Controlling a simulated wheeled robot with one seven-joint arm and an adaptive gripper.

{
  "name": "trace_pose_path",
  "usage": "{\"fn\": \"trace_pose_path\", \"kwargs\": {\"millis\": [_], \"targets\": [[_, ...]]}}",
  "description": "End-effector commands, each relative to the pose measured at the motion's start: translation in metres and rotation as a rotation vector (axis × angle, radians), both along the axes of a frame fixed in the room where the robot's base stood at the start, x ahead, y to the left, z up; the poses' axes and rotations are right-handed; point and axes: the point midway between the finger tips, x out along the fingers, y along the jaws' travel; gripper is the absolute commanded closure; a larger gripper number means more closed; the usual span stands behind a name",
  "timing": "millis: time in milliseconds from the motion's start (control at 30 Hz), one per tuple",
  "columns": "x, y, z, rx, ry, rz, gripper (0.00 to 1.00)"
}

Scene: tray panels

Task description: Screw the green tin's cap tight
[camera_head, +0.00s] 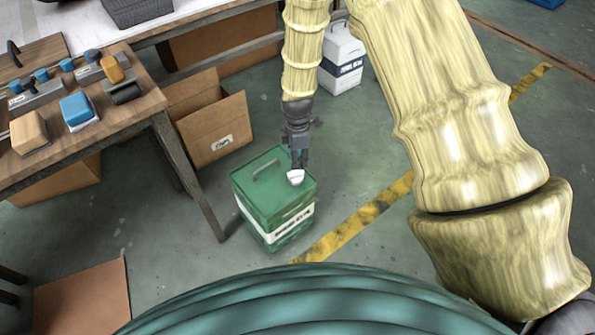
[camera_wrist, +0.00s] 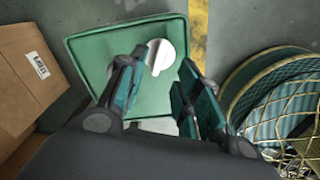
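The green tin (camera_head: 262,212) stands upright on the floor, with a white label band and a carrying handle on its lid. Its white cap (camera_head: 295,177) sits near the right side of the top. My gripper (camera_head: 299,165) points down just above the cap. In the wrist view the tin's green top (camera_wrist: 110,38) lies below, and the cap (camera_wrist: 162,52) shows between and beyond the two fingers of my gripper (camera_wrist: 161,62). The fingers are apart, with a gap at the right finger. I cannot tell whether the left finger touches the cap. The cap's thread is hidden.
A wooden workbench (camera_head: 80,140) with blocks and tools stands left. An open cardboard box (camera_head: 215,130) is behind the tin. A white tin (camera_head: 342,62) stands farther back. A yellow floor stripe (camera_head: 350,225) runs right of the tin over clear floor.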

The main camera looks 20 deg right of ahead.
Motion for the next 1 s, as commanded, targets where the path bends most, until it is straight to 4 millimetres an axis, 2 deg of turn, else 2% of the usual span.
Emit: {"fn": "trace_pose_path", "kwargs": {"millis": [33,200,400,600,867,1000], "targets": [[-0.001,0.000,-0.011,-0.001,0.002,0.001,0.67],[0.000,0.000,-0.038,0.000,0.001,0.000,0.67],[-0.001,0.000,-0.061,0.000,0.002,0.000,0.67],[0.000,0.000,-0.069,0.000,-0.001,-0.001,0.67],[0.000,0.000,-0.070,0.000,-0.001,-0.001,0.67],[0.000,0.000,-0.070,0.000,0.000,-0.001,0.89]]}}
